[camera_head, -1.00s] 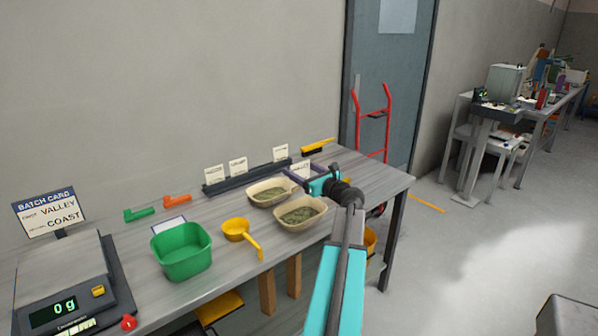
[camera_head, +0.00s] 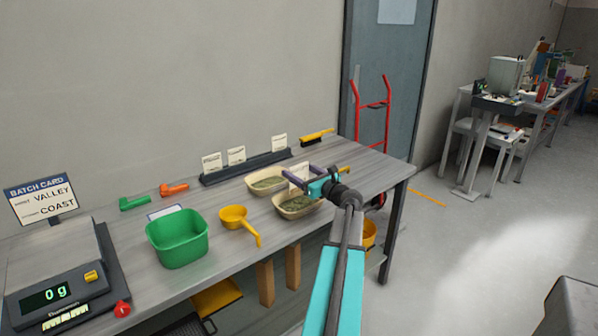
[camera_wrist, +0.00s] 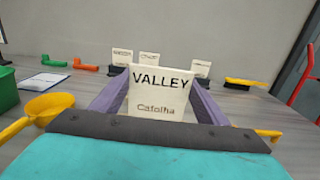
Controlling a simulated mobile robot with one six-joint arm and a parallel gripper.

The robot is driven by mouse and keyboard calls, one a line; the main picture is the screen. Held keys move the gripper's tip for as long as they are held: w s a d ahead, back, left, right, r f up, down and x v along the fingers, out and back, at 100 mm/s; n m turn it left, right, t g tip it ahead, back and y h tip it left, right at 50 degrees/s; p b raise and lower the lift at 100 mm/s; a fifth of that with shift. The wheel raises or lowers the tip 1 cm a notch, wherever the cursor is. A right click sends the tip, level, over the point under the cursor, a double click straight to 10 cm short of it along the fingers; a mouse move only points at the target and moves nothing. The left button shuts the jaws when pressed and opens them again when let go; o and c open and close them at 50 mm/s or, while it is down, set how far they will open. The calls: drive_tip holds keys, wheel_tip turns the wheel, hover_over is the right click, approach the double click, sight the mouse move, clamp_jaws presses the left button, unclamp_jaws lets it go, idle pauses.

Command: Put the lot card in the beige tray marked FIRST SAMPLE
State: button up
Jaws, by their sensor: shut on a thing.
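A white lot card (camera_wrist: 158,92) reading VALLEY is held upright between the purple fingers of my gripper (camera_wrist: 155,100). In the head view my gripper (camera_head: 302,176) is over the nearer beige tray, and the card shows as a pale piece between the fingers. Two beige trays of green material stand on the bench: a rear tray (camera_head: 264,184) and a nearer tray (camera_head: 289,213), partly hidden by my gripper. I cannot read a FIRST SAMPLE mark on either. The batch card (camera_head: 44,198) at left shows VALLEY above COAST.
A dark rack (camera_head: 246,167) with several white cards stands behind the trays. A yellow scoop (camera_head: 236,217), a green tub (camera_head: 178,240) and a scale reading 0 g (camera_head: 57,280) lie to the left. A yellow brush (camera_head: 316,136) lies at the back.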

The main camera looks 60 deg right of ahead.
drive_tip(key=shift+f+b, duration=1.6)
drive_tip(key=shift+f, duration=0.8)
drive_tip(key=o, duration=1)
wheel_tip(320, 180, up, 7)
drive_tip(key=p, duration=0.5)
drive_tip(key=shift+p, duration=0.3)
drive_tip(key=shift+s, duration=0.1)
